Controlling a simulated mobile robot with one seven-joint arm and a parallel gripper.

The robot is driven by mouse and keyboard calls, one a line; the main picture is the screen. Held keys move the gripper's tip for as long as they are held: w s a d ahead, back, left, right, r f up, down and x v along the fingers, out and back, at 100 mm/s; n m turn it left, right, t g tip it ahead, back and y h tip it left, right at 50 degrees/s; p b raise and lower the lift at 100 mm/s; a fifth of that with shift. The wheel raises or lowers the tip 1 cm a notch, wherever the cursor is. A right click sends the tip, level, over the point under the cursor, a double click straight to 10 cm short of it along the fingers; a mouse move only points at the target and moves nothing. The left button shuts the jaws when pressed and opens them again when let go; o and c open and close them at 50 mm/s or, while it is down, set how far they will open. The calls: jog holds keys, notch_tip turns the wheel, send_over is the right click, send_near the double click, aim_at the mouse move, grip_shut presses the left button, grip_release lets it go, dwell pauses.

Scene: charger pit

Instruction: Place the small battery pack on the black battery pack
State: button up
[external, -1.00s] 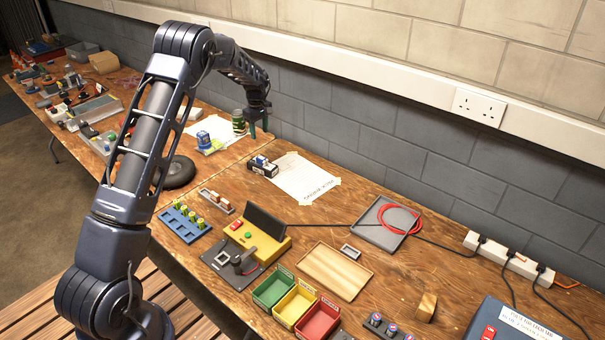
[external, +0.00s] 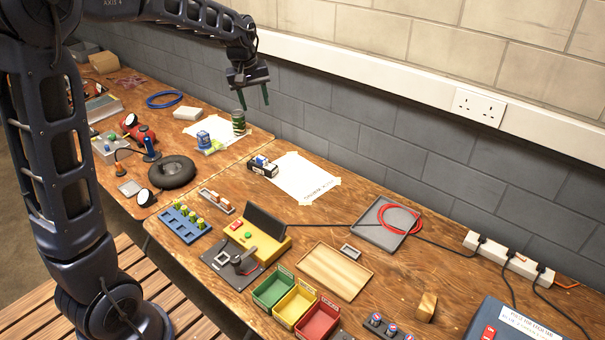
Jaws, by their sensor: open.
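A black battery pack (external: 268,172) with a pale label on its side lies on the wooden bench, at the left edge of a white paper sheet. A small blue and white block, which looks like the small battery pack (external: 260,161), rests on top of it. My gripper (external: 255,104) is open and empty, fingers pointing down. It hangs in the air in front of the grey wall, well above the packs and apart from them.
A dark green can (external: 239,122) and a blue-and-white object (external: 203,139) stand left of the packs. The white sheet (external: 303,180) is bare. A yellow console (external: 264,240), coloured bins (external: 296,303) and a grey tray (external: 381,225) occupy the bench nearer and right.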

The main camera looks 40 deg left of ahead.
jog(key=s+d+r+m+t, duration=0.15)
jog(key=s+d, duration=0.25)
jog(key=s, duration=0.4)
jog(key=s+d+r+m, duration=0.2)
jog(key=s+d+m, duration=0.15)
jog(key=s, duration=0.55)
jog(key=s+d+r+m, duration=0.2)
jog(key=s+d, duration=0.3)
jog(key=s, duration=0.3)
jog(key=s+d+f+m+t, duration=0.1)
jog(key=s+d+f+m, duration=0.1)
jog(key=s, duration=0.8)
jog(key=shift+f+m, duration=0.7)
jog(key=shift+f, duration=0.05)
